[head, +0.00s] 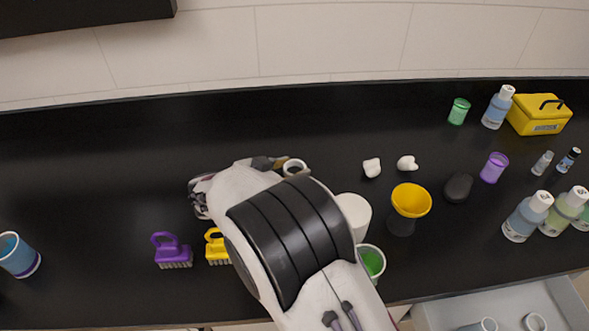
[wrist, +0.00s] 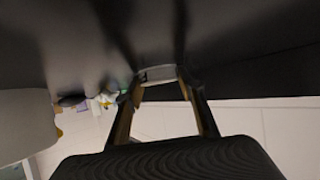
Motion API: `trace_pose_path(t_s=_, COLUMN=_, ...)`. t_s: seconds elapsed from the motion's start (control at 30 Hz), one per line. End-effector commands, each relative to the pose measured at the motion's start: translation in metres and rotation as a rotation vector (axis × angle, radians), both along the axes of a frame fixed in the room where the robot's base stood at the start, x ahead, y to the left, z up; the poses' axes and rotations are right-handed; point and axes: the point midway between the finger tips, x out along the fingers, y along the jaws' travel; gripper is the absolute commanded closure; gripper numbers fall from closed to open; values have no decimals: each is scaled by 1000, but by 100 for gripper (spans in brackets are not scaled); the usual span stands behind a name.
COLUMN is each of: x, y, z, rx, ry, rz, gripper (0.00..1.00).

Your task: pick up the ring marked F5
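In the wrist view a small pale grey ring-like piece (wrist: 158,73) with a lighter plate on its face is at the fingertips. A narrow gap seems to show at the right finger; contact at the left one is unclear. In the head view a white ring-shaped thing (head: 294,167) with a dark hole sits right beside my gripper, partly hidden by my arm. I cannot tell whether both are the same.
Purple (head: 172,251) and yellow (head: 215,247) brushes lie left of my arm. A white cup (head: 354,214), a green-filled cup (head: 372,262) and a yellow funnel (head: 411,200) stand close on its right. Bottles and a yellow box (head: 538,115) are farther right. The back left bench is clear.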

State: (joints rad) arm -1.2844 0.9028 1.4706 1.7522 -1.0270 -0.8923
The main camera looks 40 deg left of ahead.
Motion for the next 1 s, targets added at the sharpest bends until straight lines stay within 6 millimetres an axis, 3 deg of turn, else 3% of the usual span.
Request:
trace_pose_path(t_s=0.47, x=0, y=0, z=6, rx=2, ry=-1, rz=0, gripper=74)
trace_pose_path(t_s=0.67, x=0, y=0, z=25, rx=4, ry=-1, rz=-2, gripper=74)
trace_pose_path(t_s=1.0, x=0, y=1, z=74, rx=4, ry=-1, rz=0, gripper=74)
